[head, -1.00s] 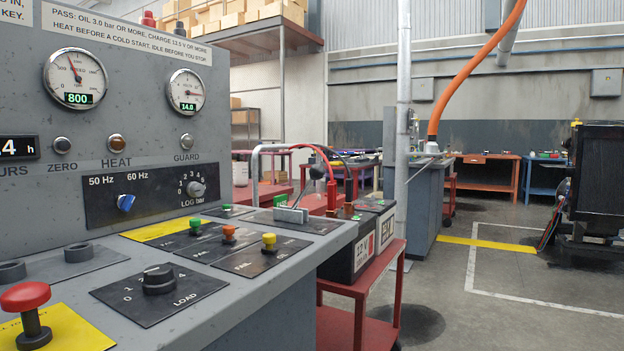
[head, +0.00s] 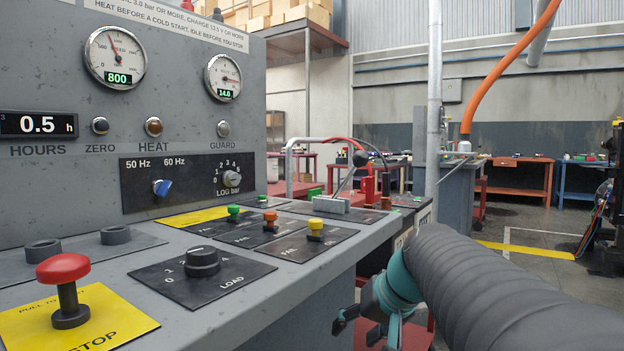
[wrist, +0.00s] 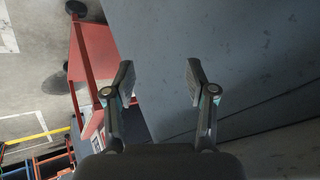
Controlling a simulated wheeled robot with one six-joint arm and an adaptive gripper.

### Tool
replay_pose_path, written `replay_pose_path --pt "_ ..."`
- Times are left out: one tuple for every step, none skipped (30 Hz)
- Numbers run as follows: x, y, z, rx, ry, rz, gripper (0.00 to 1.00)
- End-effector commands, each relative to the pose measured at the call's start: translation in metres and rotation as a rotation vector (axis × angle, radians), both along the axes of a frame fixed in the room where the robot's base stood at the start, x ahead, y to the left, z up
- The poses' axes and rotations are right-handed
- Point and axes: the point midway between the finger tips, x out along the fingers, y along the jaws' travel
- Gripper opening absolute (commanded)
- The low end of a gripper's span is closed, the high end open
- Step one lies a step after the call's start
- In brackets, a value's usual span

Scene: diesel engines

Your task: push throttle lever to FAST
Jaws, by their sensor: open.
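The throttle lever (head: 347,180) is a thin metal rod with a black knob. It rises from a light grey block (head: 331,204) at the far right end of the console and leans up to the right. FAST and SLOW marks by it are too small to read. My gripper (head: 356,332) hangs low in front of the console's front face, below and nearer than the lever. In the wrist view my gripper (wrist: 158,76) is open, with nothing between its two fingers. The lever does not show in the wrist view.
A red stop knob (head: 63,268), a black load dial (head: 202,262) and green, orange and yellow knobs stand on the console top. A metal rail (head: 290,160) and red cables are behind the lever. A red cart (wrist: 90,60) is beside the console.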

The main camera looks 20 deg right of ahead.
Motion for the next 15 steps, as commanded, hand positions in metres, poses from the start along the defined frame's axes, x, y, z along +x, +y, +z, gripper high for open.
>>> replay_pose_path --pt "0.017 -0.026 -0.001 0.034 -0.023 -0.037 0.56" --pt "0.025 -0.039 0.003 0.053 -0.04 -0.051 0.56" --pt "0.035 -0.056 0.008 0.075 -0.065 -0.069 0.56" --pt "0.042 -0.068 0.011 0.091 -0.082 -0.081 0.56" --pt "0.048 -0.08 0.014 0.105 -0.099 -0.091 0.56" --pt "0.055 -0.096 0.018 0.121 -0.122 -0.107 0.56" --pt "0.059 -0.108 0.02 0.132 -0.14 -0.116 0.56" --pt "0.063 -0.12 0.023 0.142 -0.157 -0.126 0.56" --pt "0.068 -0.136 0.026 0.154 -0.18 -0.138 0.56" --pt "0.072 -0.147 0.029 0.162 -0.199 -0.144 0.56" --pt "0.075 -0.158 0.033 0.168 -0.224 -0.145 0.56" --pt "0.081 -0.169 0.044 0.171 -0.266 -0.131 0.56" --pt "0.085 -0.172 0.055 0.168 -0.303 -0.105 0.56" --pt "0.088 -0.172 0.067 0.161 -0.34 -0.074 0.56" --pt "0.093 -0.171 0.083 0.15 -0.39 -0.033 0.56"
